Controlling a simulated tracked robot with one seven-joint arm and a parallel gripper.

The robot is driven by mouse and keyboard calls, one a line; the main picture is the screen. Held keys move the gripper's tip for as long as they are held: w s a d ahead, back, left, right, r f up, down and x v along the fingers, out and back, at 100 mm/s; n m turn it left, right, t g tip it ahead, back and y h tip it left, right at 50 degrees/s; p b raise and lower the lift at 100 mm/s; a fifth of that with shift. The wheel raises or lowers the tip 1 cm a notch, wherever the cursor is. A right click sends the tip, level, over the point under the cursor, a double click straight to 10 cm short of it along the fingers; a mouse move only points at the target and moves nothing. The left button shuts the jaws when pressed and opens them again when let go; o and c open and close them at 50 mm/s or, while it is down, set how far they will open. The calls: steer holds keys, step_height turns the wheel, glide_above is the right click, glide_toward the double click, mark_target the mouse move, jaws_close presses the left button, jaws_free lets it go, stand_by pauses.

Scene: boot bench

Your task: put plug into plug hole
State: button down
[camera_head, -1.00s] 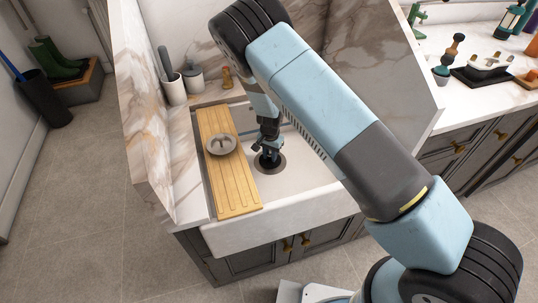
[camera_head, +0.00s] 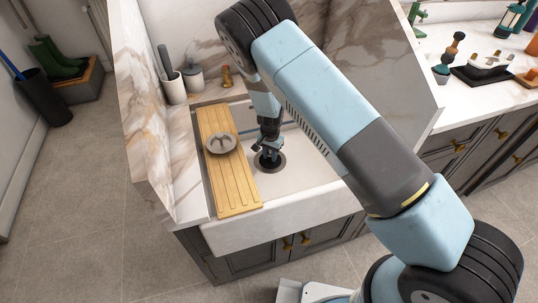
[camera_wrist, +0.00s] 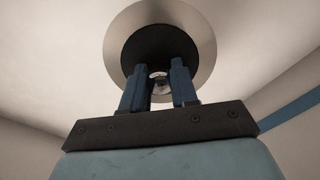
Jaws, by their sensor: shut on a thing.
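My gripper (camera_head: 268,150) reaches down into the white sink (camera_head: 300,178). In the wrist view, its two blue fingers (camera_wrist: 158,88) are closed about the small shiny knob of the plug (camera_wrist: 158,48), a black round disc. Behind the disc is the pale metal rim of the plug hole (camera_wrist: 198,30). The disc lies within that rim as seen from the wrist. I cannot tell whether it hovers above or rests in the hole. In the head view, the plug hole shows as a dark round patch (camera_head: 276,168) under the gripper, partly hidden by it.
A wooden draining board (camera_head: 238,190) lies across the sink's left side, with a grey round dish (camera_head: 221,143) on it. Pots (camera_head: 195,77) and a brass tap (camera_head: 226,76) stand at the back. The marble splashback (camera_head: 370,50) rises behind my arm. The sink's front right is clear.

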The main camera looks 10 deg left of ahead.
mark_target(270, 153)
steer(key=c, duration=0.8)
jaws_free()
steer(key=shift+o, duration=0.5)
steer(key=o, duration=0.4)
steer(key=shift+w+r, duration=0.1)
steer(key=shift+r, duration=2.9)
